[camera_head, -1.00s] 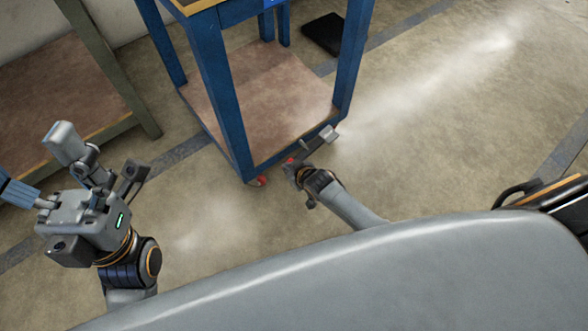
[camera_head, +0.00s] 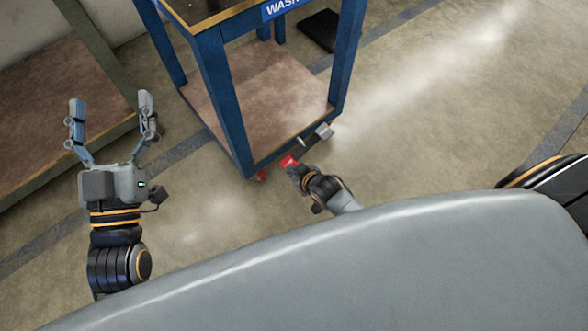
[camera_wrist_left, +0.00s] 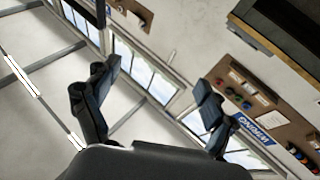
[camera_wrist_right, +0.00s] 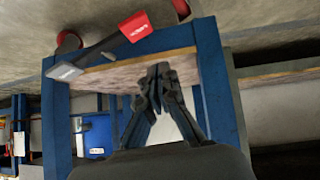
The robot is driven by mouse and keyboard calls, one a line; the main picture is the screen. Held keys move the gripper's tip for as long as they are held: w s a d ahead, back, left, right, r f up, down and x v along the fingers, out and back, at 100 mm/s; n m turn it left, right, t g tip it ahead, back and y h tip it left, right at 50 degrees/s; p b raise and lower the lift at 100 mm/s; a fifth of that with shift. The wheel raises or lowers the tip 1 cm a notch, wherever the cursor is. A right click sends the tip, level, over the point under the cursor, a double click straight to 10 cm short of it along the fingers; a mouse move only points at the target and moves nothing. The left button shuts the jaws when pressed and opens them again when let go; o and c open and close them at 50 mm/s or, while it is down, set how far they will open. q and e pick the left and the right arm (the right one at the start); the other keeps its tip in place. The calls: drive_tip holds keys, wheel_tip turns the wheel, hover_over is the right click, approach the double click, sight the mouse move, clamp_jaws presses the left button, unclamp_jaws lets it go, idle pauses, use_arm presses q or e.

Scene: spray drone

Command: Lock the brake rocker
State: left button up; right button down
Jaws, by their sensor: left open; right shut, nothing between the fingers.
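The brake rocker shows in the head view at the lower front edge of the blue cart, with a red pedal (camera_head: 288,161) at one end and a grey pedal (camera_head: 324,131) at the other. The right wrist view shows the red pedal (camera_wrist_right: 135,27), the grey pedal (camera_wrist_right: 66,72) and the dark bar between them. My right gripper (camera_wrist_right: 163,72) is shut and empty, apart from the pedals in that view. In the head view its body is close beside the red end. My left gripper (camera_head: 112,100) is open, empty and raised, far left of the rocker.
The blue cart (camera_head: 223,95) has a wooden lower shelf (camera_head: 265,85) and a red caster (camera_head: 261,176). A wooden bench (camera_head: 50,110) stands at left. A dark mat (camera_head: 319,30) lies behind the cart. The floor (camera_head: 440,120) to the right is clear.

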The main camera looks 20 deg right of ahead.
use_arm(q)
drive_tip(key=shift+w+a+f+g+y+p, duration=0.1)
drive_tip(key=shift+w+f+g+y+p, duration=0.1)
drive_tip(key=shift+f+g, duration=0.4)
drive_tip(key=shift+w+a+f+g+y+p, duration=0.1)
drive_tip(key=shift+f+g+y, duration=0.2)
drive_tip(key=shift+f, duration=0.65)
drive_tip(key=shift+w+f+g+y+p, duration=0.15)
drive_tip(key=shift+f+g, duration=0.35)
drive_tip(key=shift+f, duration=0.25)
use_arm(e)
drive_tip(key=shift+v, duration=1)
drive_tip(key=shift+a, duration=0.15)
